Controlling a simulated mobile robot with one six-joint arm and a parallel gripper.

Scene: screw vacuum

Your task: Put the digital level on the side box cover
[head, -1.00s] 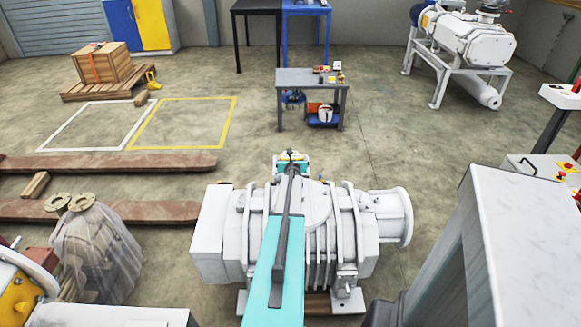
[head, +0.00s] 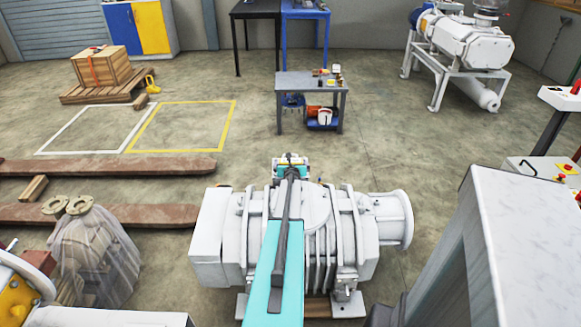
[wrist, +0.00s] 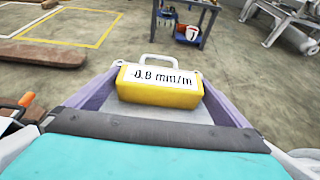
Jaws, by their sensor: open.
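The digital level is a yellow block with a white display face and a pale handle on top. In the wrist view the digital level (wrist: 158,86) stands upright just ahead of my gripper (wrist: 160,98), between its two spread fingers. My gripper is open. A pale grey surface shows below the level; I cannot tell whether the level rests on it. In the head view my gripper (head: 291,165) is at the far side of the white screw vacuum (head: 318,232), mostly behind my arm. A white box-shaped cover (head: 208,232) is at its left end; I cannot tell whether it is the side box cover.
A grey worktable (head: 312,85) with small items stands beyond the machine. Brown beams (head: 110,165) lie on the floor at left. A large pale block (head: 520,240) fills the right foreground. The floor between the machine and the worktable is clear.

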